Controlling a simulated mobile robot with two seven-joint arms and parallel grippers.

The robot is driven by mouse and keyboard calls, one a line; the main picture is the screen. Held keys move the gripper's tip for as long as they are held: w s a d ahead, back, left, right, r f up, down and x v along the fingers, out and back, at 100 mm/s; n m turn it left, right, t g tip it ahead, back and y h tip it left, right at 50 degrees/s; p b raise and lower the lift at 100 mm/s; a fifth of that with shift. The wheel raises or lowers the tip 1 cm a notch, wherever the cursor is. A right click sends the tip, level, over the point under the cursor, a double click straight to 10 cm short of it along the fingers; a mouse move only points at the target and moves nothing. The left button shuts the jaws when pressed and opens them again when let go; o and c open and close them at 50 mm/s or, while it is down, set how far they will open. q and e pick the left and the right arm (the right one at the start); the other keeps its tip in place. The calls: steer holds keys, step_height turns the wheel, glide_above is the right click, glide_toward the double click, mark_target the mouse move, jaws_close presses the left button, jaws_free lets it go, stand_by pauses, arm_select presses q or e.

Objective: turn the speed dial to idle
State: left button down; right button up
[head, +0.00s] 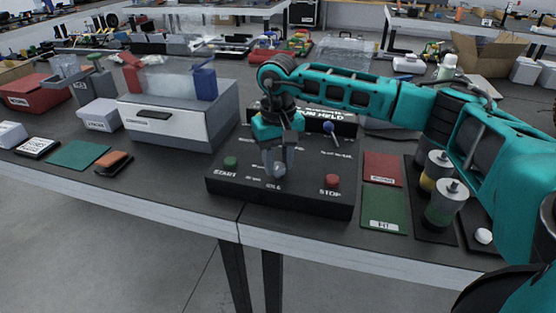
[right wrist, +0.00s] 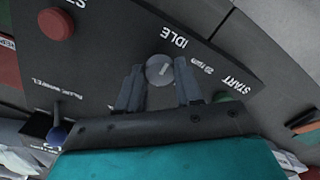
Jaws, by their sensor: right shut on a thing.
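The black control panel (head: 225,183) stands on the table in the middle of the head view. The round grey speed dial (right wrist: 159,70) sits on its face in the right wrist view, near the word IDLE (right wrist: 174,37). A light mark shows on the dial's top. My right gripper (head: 275,174) points down over the panel from above. It is shut on the dial, with one finger on each side, as the right wrist view also shows (right wrist: 159,80). In the head view the fingers mostly hide the dial. My left gripper is not in view.
A green START button (head: 231,162) and a red STOP button (head: 332,181) flank the dial. A blue-knobbed lever (head: 328,127) stands behind it. Metal canisters (head: 446,203) stand at the right. A grey container (head: 181,125) stands at the back left.

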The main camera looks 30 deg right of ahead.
mark_target(278, 166)
steer(key=shift+r, duration=0.1)
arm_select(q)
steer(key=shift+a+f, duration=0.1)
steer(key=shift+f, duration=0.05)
arm_select(e)
steer(key=o, duration=1)
steer(key=shift+o, duration=0.2)
arm_select(q)
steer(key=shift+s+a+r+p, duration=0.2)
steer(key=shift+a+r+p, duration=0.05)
steer(key=shift+p, duration=0.4)
arm_select(e)
step_height(278, 166, up, 13)
